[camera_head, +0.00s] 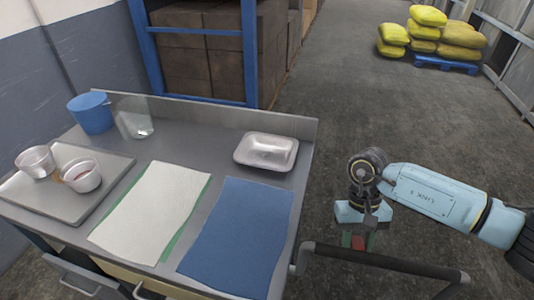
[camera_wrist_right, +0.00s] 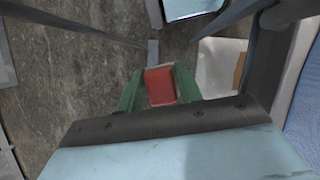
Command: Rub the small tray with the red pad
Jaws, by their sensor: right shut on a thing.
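The small tray (camera_head: 266,151) is a shiny, shallow metal dish with rounded corners. It lies at the back right of the grey worktable (camera_head: 205,137) in the head view. My right gripper (camera_head: 357,240) hangs to the right of the table, apart from the tray. It is shut on the red pad (camera_wrist_right: 161,86), which sits between the green fingers in the right wrist view. Only a small part of the pad (camera_head: 358,243) shows in the head view. My left gripper is not in view.
A blue cloth (camera_head: 238,238) and a white cloth (camera_head: 152,212) lie in front of the tray. A grey board (camera_head: 75,207) with small clear cups stands left, near a blue cup (camera_head: 91,113). A dark rail (camera_head: 385,267) runs below my right gripper.

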